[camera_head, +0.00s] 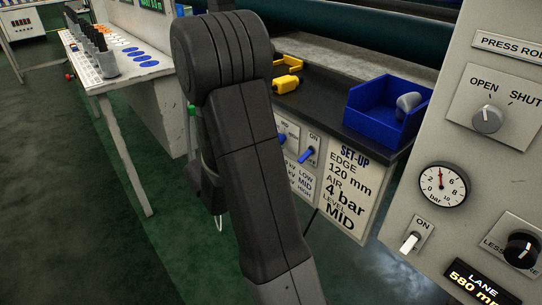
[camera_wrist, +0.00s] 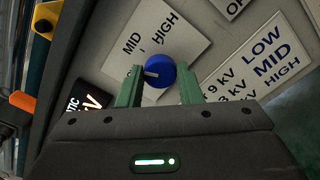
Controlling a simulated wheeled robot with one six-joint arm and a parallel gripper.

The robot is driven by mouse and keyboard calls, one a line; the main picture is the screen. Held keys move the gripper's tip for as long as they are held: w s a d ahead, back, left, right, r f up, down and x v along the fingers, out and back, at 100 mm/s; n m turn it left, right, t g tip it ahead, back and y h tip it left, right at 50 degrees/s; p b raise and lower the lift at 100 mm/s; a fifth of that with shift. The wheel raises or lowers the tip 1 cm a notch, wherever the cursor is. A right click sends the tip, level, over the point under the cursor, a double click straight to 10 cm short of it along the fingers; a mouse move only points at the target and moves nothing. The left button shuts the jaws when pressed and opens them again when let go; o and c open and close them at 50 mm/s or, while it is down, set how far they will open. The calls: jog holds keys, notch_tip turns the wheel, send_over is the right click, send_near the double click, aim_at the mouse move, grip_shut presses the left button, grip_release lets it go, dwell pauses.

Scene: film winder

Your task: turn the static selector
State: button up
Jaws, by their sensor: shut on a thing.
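The static selector is a round blue knob (camera_wrist: 160,71) on a pale plate (camera_wrist: 185,30) marked MID and HIGH in the wrist view. A pale pointer mark shows on the knob's left side, and I cannot tell which setting it indicates. My gripper (camera_wrist: 158,86) has its two green fingers on either side of the knob and is shut on it. Any LOW mark is not visible on this plate. In the head view my arm hides the gripper, and only a bit of the blue knob (camera_head: 282,140) shows beside the arm.
A dark kV display (camera_wrist: 88,103) and a lettered kV chart (camera_wrist: 255,62) flank the knob. A blue ON lever (camera_head: 306,154) is close to its right. A blue bin (camera_head: 375,119) and a yellow object (camera_head: 286,84) are on the bench above. A grey control panel (camera_head: 455,145) stands at right.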

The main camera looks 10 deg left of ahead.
jog(key=shift+f+m+b, duration=0.15)
jog(key=shift+m+b, duration=2.05)
jog(key=shift+b, duration=0.7)
jog(key=o, duration=1)
jog(key=shift+s, duration=0.1)
jog(key=p+v, duration=0.3)
jog(key=v, duration=1)
jog(key=shift+s+a, duration=0.2)
